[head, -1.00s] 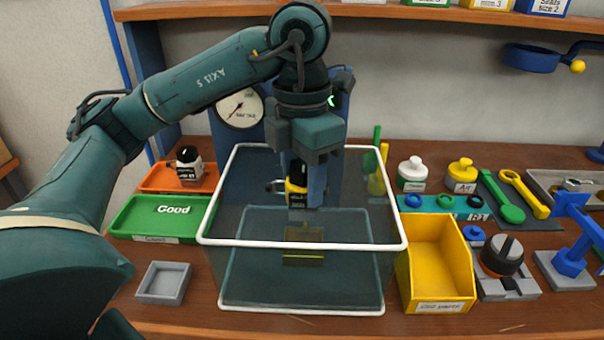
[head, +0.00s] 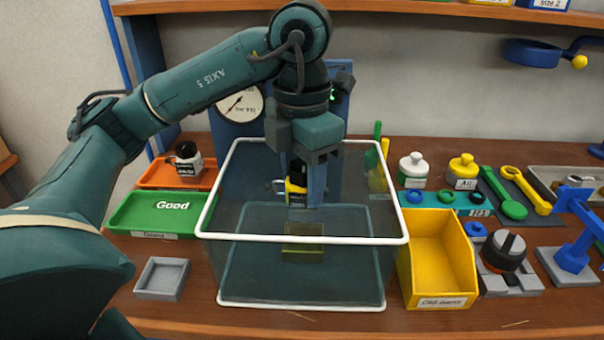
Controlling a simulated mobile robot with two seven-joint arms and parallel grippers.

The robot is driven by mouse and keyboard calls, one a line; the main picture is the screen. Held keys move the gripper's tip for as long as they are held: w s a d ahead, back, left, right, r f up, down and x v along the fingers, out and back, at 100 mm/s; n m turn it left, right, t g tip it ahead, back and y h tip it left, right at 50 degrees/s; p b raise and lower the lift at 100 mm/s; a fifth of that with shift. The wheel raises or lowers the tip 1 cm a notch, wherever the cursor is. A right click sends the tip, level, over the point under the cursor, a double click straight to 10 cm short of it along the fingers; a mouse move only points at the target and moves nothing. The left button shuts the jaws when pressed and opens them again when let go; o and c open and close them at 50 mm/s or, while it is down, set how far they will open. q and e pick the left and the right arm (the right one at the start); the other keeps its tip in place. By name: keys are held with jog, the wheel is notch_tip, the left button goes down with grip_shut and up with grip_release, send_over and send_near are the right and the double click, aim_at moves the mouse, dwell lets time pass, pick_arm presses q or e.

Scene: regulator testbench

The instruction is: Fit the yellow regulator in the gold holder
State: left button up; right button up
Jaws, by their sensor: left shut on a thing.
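The yellow regulator (head: 297,188), black with a yellow band, is upright in my left gripper (head: 308,185), which is shut on it. It hangs inside the clear, white-rimmed box, directly above the gold holder (head: 302,243). The gold holder is a small block inside the box, seen through its front wall. A gap shows between the regulator's lower end and the holder. One finger hides part of the regulator's right side. My right gripper does not show.
The clear box (head: 300,240) has a raised white rim around the arm. A green tray (head: 135,215) and an orange tray (head: 160,178) lie left, with a small grey tray (head: 162,279) in front. A yellow bin (head: 440,258) stands close on the right. A gauge (head: 240,104) is behind.

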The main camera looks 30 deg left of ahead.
aim_at(302, 214)
pick_arm(q)
jog(key=shift+f+b, duration=3)
jog(key=shift+f, duration=0.6)
dwell(3.1)
jog(key=o, duration=1.9)
